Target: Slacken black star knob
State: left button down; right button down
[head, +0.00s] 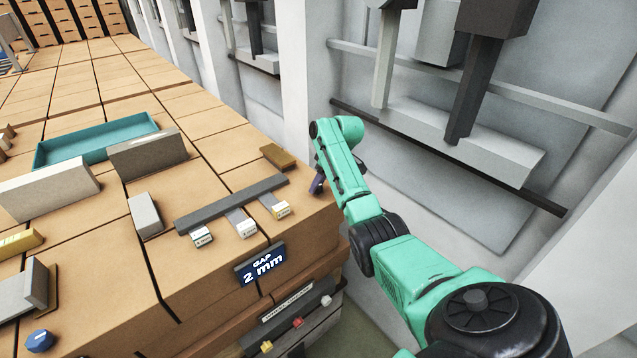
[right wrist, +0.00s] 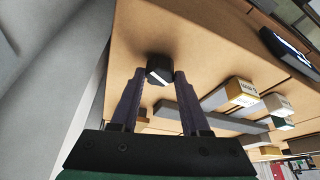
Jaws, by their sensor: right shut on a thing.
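The black star knob (right wrist: 159,66) shows in the right wrist view as a small dark knob against the tan brick-like block face. My right gripper (right wrist: 160,75) has one finger on each side of it and is shut on it. In the head view my right gripper (head: 318,184) is at the right end of the block top, pointing down, and the knob cannot be made out there. My left gripper is not in view.
A grey bar (head: 232,204) with small labelled blocks lies left of my right gripper, with a brown block (head: 277,156) behind it. A blue "GAP 2 mm" sign (head: 261,265) is on the front edge. A teal tray (head: 97,141) and a blue knob (head: 39,340) are farther left.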

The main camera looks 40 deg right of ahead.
dwell(0.5)
jog(key=shift+c, duration=1.9)
grip_release()
notch_tip(320, 180, up, 20)
jog(key=b, duration=0.4)
